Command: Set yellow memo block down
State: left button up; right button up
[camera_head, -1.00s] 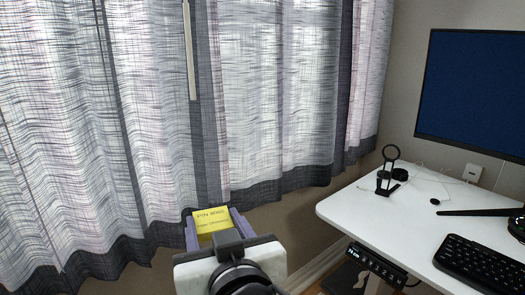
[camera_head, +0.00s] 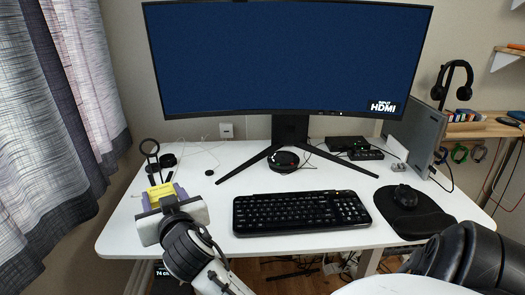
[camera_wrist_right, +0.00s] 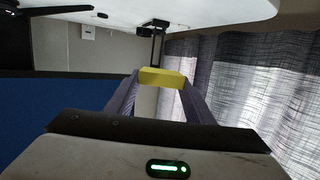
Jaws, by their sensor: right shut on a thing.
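The yellow memo block (camera_head: 160,191) is at the left end of the white desk (camera_head: 300,180) in the head view. My right gripper (camera_head: 162,198) is shut on it, with a purple finger on each side. In the right wrist view, the yellow block (camera_wrist_right: 162,76) sits between the two fingertips, and the desk shows upside down at the top. I cannot tell whether the block touches the desk or hangs above it. My left gripper is not in view.
A black ring-topped stand (camera_head: 150,160) is right behind the block. A keyboard (camera_head: 300,212), monitor (camera_head: 290,60), and mouse on a pad (camera_head: 415,212) are to the right. White desk surface is free between gripper and keyboard. A curtain (camera_head: 60,120) hangs at the left.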

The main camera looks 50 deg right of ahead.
jog(key=shift+m+g+h, duration=0.3)
jog(key=shift+m+h, duration=0.1)
jog(key=shift+h, duration=0.1)
jog(key=d+f, duration=0.2)
jog(key=d+f+b, duration=0.1)
jog(key=d+f, duration=0.1)
jog(key=f, duration=0.1)
jog(key=d+f, duration=0.1)
jog(key=f, duration=0.2)
jog(key=shift+s+d, duration=0.1)
jog(key=shift+d, duration=0.3)
pick_arm(q)
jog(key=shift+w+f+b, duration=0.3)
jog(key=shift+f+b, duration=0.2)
jog(key=shift+b, duration=0.2)
pick_arm(e)
jog(key=shift+f, duration=2)
jog(key=o, duration=0.6)
jog(key=shift+f, duration=0.15)
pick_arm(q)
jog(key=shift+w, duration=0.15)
pick_arm(e)
jog(key=o, duration=0.5)
jog(key=shift+c, duration=0.2)
